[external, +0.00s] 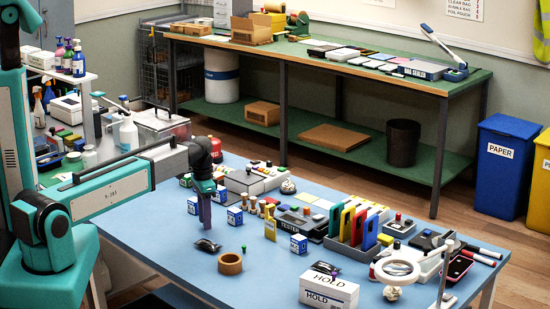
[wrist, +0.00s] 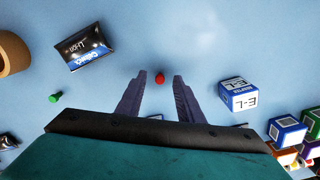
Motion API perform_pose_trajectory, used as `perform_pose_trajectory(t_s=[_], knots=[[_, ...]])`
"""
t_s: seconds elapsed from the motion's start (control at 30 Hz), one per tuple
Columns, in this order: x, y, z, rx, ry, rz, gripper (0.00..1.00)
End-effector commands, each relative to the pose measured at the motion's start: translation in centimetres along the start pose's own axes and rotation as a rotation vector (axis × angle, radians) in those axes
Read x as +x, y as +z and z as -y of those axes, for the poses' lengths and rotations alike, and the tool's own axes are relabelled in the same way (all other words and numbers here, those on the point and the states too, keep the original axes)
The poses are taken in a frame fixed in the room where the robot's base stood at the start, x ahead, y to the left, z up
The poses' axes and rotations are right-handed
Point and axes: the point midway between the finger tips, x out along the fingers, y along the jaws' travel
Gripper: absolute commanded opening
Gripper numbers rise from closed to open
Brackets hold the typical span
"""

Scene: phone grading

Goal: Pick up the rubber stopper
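My gripper (wrist: 157,82) points down over the blue table, its two dark fingers apart with nothing between them that they touch. In the wrist view a small red rounded piece (wrist: 159,78) shows in the gap between the fingertips, apparently on the table below. A small green tapered piece (wrist: 55,97) lies on its side to the left; it also shows in the external view (external: 243,249). Either might be the rubber stopper; I cannot tell which. In the external view my gripper (external: 205,226) hides the red piece.
A black pouch (wrist: 90,45) and a brown tape roll (external: 230,264) lie near the gripper. A small blue-and-white box (wrist: 238,95) stands close to the right finger in the wrist view, with more boxes (wrist: 286,130) beyond. Bare table lies at the top of the wrist view.

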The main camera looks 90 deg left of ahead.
Motion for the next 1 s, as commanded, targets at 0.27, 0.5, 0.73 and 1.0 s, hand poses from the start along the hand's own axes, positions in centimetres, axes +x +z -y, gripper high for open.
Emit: perform_pose_trajectory(t_s=[0.27,0.5,0.73,1.0], knots=[[0.59,0.01,-0.01,0.0,0.0,0.0,0.34],[0.56,0.01,-0.01,0.0,0.0,0.0,0.34],[0.55,0.01,-0.01,0.0,0.0,0.0,0.25],[0.55,0.01,-0.01,0.0,0.0,0.0,0.0]])
